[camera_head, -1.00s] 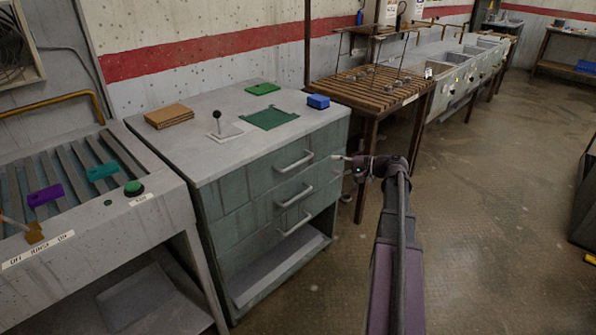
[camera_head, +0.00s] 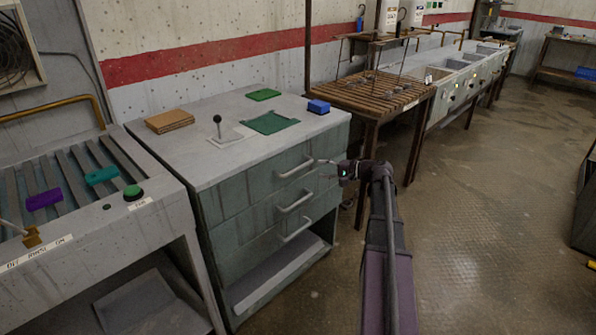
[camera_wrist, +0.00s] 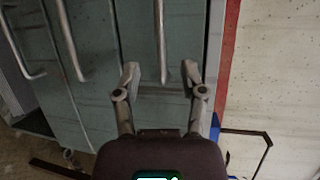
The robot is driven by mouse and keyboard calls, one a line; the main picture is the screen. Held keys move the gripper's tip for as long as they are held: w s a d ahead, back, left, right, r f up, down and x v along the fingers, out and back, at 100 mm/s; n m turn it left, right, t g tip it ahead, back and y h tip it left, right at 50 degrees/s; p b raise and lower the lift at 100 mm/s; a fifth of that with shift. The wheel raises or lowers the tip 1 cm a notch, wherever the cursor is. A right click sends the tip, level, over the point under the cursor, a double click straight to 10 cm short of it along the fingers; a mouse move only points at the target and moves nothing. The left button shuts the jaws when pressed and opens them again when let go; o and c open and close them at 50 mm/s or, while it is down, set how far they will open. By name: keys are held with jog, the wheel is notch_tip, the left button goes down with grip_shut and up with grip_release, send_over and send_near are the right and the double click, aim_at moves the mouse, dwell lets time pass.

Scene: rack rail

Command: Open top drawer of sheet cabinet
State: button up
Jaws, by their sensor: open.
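The sheet cabinet (camera_head: 235,215) is grey-green with a pale top and stands left of my arm. Its top drawer (camera_head: 250,181) looks shut flush. The top drawer's bar handle (camera_head: 296,168) is near the upper right of the front. My gripper (camera_head: 327,163) is open and empty, close to the right end of that handle. In the wrist view, the handle (camera_wrist: 160,38) lies between the lines of the two spread fingers of my gripper (camera_wrist: 163,74), its near end about level with the fingertips. Contact cannot be told.
Two lower handles (camera_head: 294,201) (camera_head: 296,230) sit below on the same front. A blue box (camera_head: 318,106), a green mat (camera_head: 270,122) and a small lever (camera_head: 218,124) are on the cabinet top. A slatted table (camera_head: 372,92) stands behind my gripper. Floor (camera_head: 480,220) is clear at right.

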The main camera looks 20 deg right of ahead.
aim_at(301, 168)
jog(key=b+x, duration=0.1)
jog(key=x, duration=0.8)
